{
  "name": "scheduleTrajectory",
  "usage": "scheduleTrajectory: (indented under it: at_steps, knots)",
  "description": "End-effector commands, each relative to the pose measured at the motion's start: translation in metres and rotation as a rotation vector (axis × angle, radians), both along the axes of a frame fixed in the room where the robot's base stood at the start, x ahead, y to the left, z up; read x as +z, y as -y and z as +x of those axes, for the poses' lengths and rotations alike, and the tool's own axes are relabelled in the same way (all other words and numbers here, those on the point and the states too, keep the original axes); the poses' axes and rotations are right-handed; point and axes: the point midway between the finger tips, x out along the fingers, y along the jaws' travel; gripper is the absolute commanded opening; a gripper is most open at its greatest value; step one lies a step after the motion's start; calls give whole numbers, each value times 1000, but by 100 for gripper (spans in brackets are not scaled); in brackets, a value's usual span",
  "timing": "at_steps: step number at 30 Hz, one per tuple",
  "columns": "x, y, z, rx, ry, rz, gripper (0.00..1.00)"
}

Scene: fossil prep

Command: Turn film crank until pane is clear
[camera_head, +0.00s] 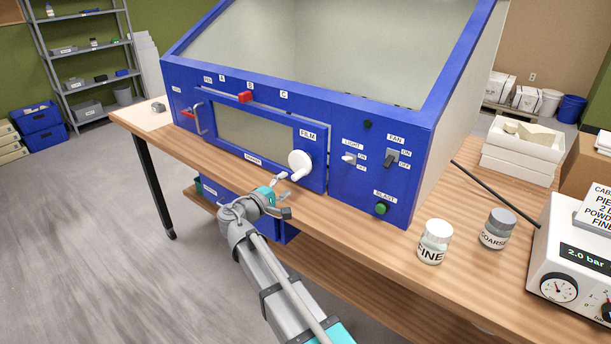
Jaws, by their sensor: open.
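The white round film crank (300,164) sits under the FILM label on the front of the blue cabinet (400,112). A wide grey-tan pane (247,137) in a blue frame is to the left of the crank. A larger pale, hazy pane (330,45) slopes above the front panel. My gripper (284,192) is open and empty, a little below and left of the crank and apart from it. Its fingers are small in this view. I cannot tell for sure which pane the film covers.
The FINE jar (433,242) and COARSE jar (496,229) stand on the wooden table (470,285) to the right. A white gauge box (560,258) is at the right edge. Light and fan switches (391,157) and a green BLAST button (381,208) are right of the crank.

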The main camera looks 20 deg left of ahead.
Motion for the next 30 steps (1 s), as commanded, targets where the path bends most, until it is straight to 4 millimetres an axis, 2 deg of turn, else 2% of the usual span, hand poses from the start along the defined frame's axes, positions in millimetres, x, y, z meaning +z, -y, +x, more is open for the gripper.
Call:
scheduleTrajectory:
  at_steps: [11,12,18,23,30]
  knots:
    - [0,-2,-6,-1,0,0,71]
    - [0,-2,-6,-1,0,0,66]
    - [0,-3,-8,0,-14,-33,66]
    - [0,-6,-13,1,-56,-136,66]
    - [0,-12,-28,0,-170,-410,66]
